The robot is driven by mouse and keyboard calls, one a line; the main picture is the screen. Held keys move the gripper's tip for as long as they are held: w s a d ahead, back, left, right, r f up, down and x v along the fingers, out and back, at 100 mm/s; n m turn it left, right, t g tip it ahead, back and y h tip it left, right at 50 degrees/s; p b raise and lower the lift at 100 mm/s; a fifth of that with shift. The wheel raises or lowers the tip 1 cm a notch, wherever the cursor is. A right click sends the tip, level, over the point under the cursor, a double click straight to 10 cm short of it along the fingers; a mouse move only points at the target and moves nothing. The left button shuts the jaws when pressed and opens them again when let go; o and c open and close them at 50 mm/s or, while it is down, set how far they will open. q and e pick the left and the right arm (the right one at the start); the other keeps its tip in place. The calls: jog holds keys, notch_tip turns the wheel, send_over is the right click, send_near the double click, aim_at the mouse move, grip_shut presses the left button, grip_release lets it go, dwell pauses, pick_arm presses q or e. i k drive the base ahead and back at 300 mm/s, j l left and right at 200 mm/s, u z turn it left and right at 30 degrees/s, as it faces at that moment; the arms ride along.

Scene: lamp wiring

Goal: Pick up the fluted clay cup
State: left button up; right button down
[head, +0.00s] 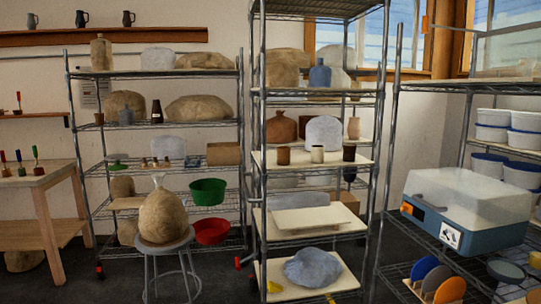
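Three small cups stand in a row on a pale board (300,162) on the middle shelf of the centre wire rack: a brown cup (283,156), a pale cup (317,154) and a dark cup (349,153). They are too small in the picture for me to tell which is fluted. Neither of my grippers is in view.
A round stool (165,245) with a wrapped lump (163,213) stands before the left rack. A wooden table (40,190) is at the far left. A blue-and-white machine (470,205) sits on the right rack. Some dark floor shows at front left.

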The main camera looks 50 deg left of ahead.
aim_at(317, 153)
jog(key=u, duration=1.2)
jog(key=z, duration=1)
jog(key=i+j+z, duration=0.1)
jog(key=j+z, duration=1.35)
jog(key=j, duration=0.6)
jog(key=k, duration=0.05)
